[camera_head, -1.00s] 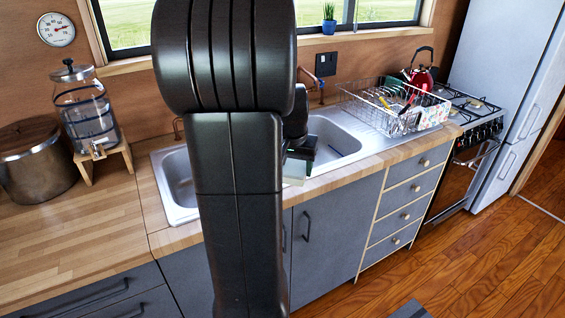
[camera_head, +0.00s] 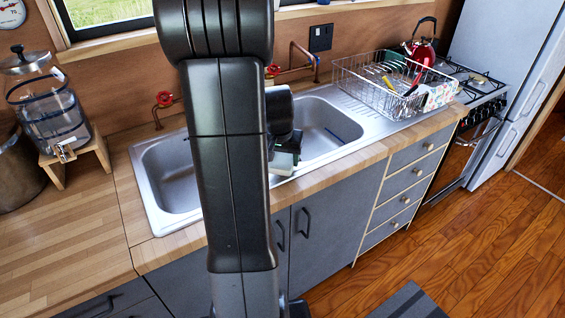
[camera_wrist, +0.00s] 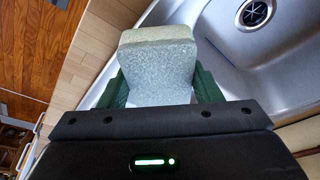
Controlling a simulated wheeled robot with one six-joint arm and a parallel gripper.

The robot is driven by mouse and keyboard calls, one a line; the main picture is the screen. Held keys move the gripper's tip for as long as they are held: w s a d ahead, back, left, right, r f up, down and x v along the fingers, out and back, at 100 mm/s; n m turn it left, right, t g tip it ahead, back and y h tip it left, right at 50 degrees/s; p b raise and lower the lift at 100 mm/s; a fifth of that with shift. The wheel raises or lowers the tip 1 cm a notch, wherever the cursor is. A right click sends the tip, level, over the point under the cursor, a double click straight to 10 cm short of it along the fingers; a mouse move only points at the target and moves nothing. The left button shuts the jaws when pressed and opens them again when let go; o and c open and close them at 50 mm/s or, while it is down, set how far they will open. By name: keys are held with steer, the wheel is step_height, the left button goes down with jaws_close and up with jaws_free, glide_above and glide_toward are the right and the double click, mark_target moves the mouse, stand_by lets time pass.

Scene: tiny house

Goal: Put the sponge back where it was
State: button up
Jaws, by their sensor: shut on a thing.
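The sponge (camera_wrist: 158,65) is a pale grey-green block with a lighter yellowish side. In the wrist view it sits between the two green fingers of my gripper (camera_wrist: 160,88), which is shut on it. In the head view my gripper (camera_head: 284,160) is small and partly hidden behind my arm, over the front edge of the double sink (camera_head: 172,170). The sponge is hard to make out there. The wrist view shows a steel basin with its drain (camera_wrist: 255,12) beyond the sponge.
A wire dish rack (camera_head: 375,95) with dishes stands right of the sink, near a red kettle (camera_head: 420,52) on the stove. A glass dispenser (camera_head: 50,110) on a wooden stand is at left. The wooden counter (camera_head: 75,230) on the left is clear in front. Red-handled taps (camera_head: 163,99) rise behind the sink.

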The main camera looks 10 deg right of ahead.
mark_target(280, 164)
steer(key=shift+f, duration=1.1)
steer(key=shift+f, duration=0.2)
steer(key=o, duration=0.9)
steer(key=shift+r, duration=0.45)
steer(key=v, duration=1.1)
steer(key=shift+r, duration=0.3)
steer(key=shift+f, duration=0.1)
